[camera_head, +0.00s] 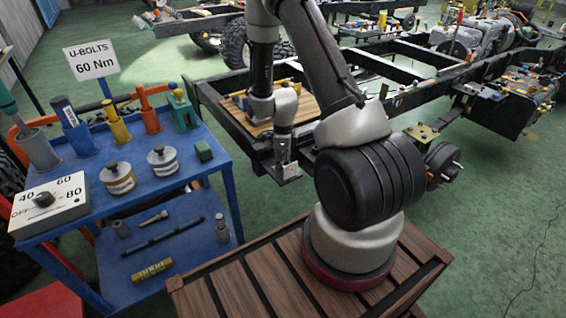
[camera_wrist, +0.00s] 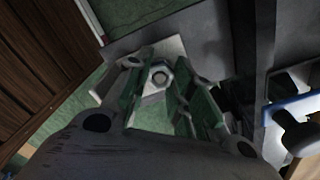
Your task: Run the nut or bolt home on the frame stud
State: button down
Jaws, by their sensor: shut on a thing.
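My gripper (camera_head: 284,160) points down beside the chassis frame, at a small grey plate (camera_head: 290,178) near the frame's front end. In the wrist view my fingertips (camera_wrist: 160,82) are closed around a pale nut (camera_wrist: 160,75) over a light plate (camera_wrist: 113,86). A dark round hole or stud end shows at the middle of the nut; I cannot tell which. The nut is hidden by the gripper in the head view. How far it sits above the plate cannot be seen.
The dark chassis frame (camera_head: 411,99) runs away to the upper right. A blue cart (camera_head: 220,151) on the left holds sockets, tins and a torque dial box (camera_head: 47,204). A "U-BOLTS 60 Nm" sign (camera_head: 91,60) stands behind it. Green floor is clear at lower right.

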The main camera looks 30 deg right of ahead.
jog(key=m, duration=0.4)
jog(key=shift+m, duration=0.5)
jog(key=m, duration=0.5)
jog(key=c, duration=1.1)
grip_release()
jog(key=shift+c, duration=1.4)
